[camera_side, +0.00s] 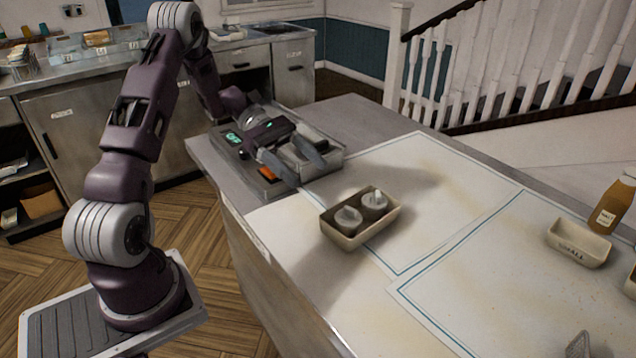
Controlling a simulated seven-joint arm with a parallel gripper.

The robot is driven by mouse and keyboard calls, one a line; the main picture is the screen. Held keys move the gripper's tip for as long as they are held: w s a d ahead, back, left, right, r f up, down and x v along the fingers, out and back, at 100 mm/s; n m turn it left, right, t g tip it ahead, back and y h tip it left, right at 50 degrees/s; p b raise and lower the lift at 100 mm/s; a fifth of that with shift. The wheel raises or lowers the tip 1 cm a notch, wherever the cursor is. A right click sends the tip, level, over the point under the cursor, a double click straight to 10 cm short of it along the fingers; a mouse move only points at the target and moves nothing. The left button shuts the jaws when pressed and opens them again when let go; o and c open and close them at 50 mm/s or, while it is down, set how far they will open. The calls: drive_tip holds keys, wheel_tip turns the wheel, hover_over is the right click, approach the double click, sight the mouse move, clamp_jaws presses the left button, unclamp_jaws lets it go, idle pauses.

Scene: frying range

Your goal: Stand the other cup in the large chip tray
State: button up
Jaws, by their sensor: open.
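A beige chip tray (343,237) sits on the counter near the middle of the view; its size label does not show. Two pale grey cups stand side by side in it, a nearer left cup (348,220) and a farther right cup (373,203). Both look upright, with their lower parts hidden by the tray walls. My gripper (311,174) is open with nothing between its fingers. It is behind and to the left of the tray, apart from it, over the metal unit at the counter's back left.
The metal unit (318,168) has a green display and an orange switch. A tray marked SMALL (580,243) and a brown sauce bottle (612,203) stand at the right. A grey object (579,346) is cut off at the bottom right. The pale mat (470,260) between is clear.

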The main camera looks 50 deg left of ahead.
drive_tip(key=s+d+r+m+g+y, duration=0.4)
drive_tip(key=s+d+r+m+y, duration=0.2)
drive_tip(key=s+d+r+m, duration=0.4)
drive_tip(key=s+d+r+m+t+y, duration=0.2)
drive_tip(key=s+d+m+t+y, duration=0.2)
drive_tip(key=s+m, duration=0.6)
drive_tip(key=s+t+y, duration=0.1)
drive_tip(key=t+y, duration=0.1)
drive_tip(key=y, duration=0.1)
drive_tip(key=shift+r+m+t, duration=0.2)
drive_tip(key=shift+m+t, duration=0.1)
drive_tip(key=shift+w+d, duration=0.1)
